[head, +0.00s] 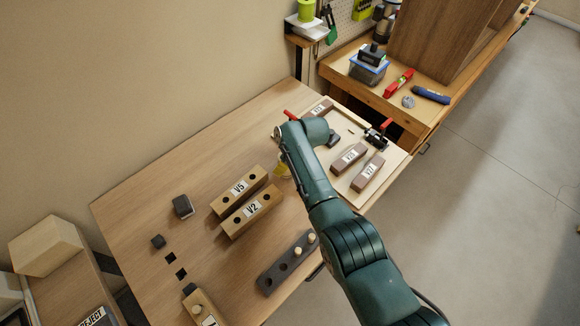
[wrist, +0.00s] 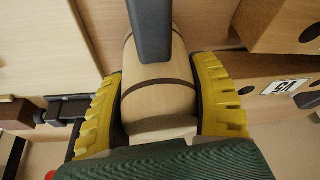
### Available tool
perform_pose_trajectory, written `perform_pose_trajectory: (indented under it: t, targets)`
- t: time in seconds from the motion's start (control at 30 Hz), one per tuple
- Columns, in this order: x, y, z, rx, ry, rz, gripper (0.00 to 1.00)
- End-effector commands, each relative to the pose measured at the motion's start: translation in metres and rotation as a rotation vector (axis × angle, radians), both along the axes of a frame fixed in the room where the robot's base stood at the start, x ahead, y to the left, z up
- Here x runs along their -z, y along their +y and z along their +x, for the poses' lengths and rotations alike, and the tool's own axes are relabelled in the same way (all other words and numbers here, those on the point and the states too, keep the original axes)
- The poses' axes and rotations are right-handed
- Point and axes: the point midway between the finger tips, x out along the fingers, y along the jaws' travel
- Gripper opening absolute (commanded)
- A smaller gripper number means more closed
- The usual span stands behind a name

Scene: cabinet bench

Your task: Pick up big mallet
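The big mallet's pale wooden head (wrist: 160,108) has dark bands and fills the middle of the wrist view. A dark grey bar (wrist: 150,28), apparently its handle, crosses in front of the head and runs out of the top edge. My gripper (wrist: 159,85) has one yellow finger on each side of the head, with the inner pads lying against the wood and no clear gap. In the head view my gripper (head: 283,168) is low over the bench, and my arm hides most of the mallet. I cannot tell whether the mallet is lifted.
Wooden blocks V5 (head: 239,188) and V2 (head: 250,211) lie to the left of my gripper. A pale tray (head: 384,187) with labelled brown blocks (head: 368,172) and a clamp (head: 377,134) is to the right. A grey holed block (head: 287,262) lies at the front. Bare bench (head: 195,150) lies behind.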

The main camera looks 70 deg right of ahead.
Motion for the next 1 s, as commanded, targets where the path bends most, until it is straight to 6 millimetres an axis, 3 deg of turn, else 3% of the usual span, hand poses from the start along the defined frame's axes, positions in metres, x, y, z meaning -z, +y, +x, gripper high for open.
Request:
perform_pose_trajectory:
  t: [0.03, 0.2, 0.47, 0.8, 1.0]
  targets:
    - [0.000, 0.000, 0.000, 0.000, 0.000, 0.000, 0.49]
    - [0.000, 0.000, 0.000, 0.000, 0.000, 0.000, 0.19]
    - [-0.006, -0.001, 0.001, 0.000, -0.003, -0.004, 0.19]
    - [-0.079, -0.001, 0.001, 0.000, -0.003, -0.005, 0.19]
    - [-0.100, 0.000, 0.000, 0.000, -0.001, -0.001, 0.19]
